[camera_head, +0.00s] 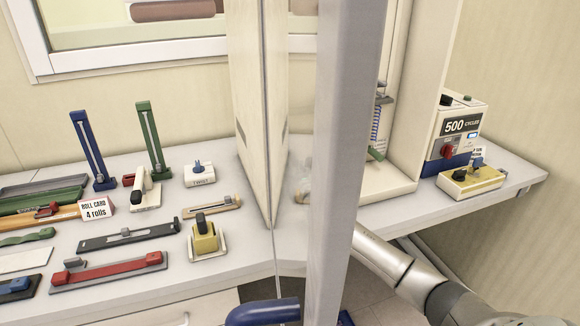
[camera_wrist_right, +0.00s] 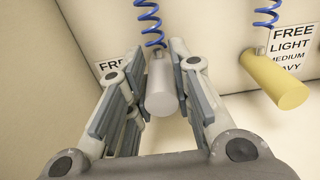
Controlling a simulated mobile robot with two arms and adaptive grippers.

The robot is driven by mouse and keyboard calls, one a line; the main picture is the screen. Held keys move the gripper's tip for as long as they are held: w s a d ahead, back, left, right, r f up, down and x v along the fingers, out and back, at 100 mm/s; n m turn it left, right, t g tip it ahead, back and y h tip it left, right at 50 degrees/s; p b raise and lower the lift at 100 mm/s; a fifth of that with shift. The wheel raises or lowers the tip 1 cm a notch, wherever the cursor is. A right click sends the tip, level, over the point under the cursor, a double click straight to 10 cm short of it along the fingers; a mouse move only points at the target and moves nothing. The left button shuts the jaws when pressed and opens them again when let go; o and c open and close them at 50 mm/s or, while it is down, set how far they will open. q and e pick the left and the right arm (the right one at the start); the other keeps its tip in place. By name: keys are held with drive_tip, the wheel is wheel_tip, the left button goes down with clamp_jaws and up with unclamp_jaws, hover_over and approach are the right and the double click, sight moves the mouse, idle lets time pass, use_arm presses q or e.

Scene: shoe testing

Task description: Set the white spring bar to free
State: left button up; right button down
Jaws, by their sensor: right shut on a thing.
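The white spring bar (camera_wrist_right: 161,88) hangs from a blue coiled spring (camera_wrist_right: 148,22) in the right wrist view. My right gripper (camera_wrist_right: 158,58) is shut on the bar, with one finger on each side. A label (camera_wrist_right: 108,65) reading FREE is on the wall to the bar's left; the rest of it is hidden behind a finger. In the head view, my right arm comes in from the lower right, and its gripper is hidden behind the grey post. My left gripper is not in view.
A yellow bar (camera_wrist_right: 275,82) hangs on another blue spring at right, beside a FREE, LIGHT, MEDIUM label (camera_wrist_right: 291,45). In the head view, a tall grey post (camera_head: 345,150) and cream panel (camera_head: 246,100) block the middle. Several testers crowd the left bench. A 500 CYCLES box (camera_head: 459,127) stands right.

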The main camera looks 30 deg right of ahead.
drive_tip(key=shift+r, duration=0.3)
drive_tip(key=c, duration=1.4)
unclamp_jaws()
drive_tip(key=shift+r, duration=0.1)
drive_tip(key=shift+c, duration=0.2)
drive_tip(key=shift+o, duration=0.8)
drive_tip(key=shift+f, duration=0.2)
drive_tip(key=shift+s, duration=0.1)
drive_tip(key=v, duration=1.1)
drive_tip(key=shift+s, duration=0.4)
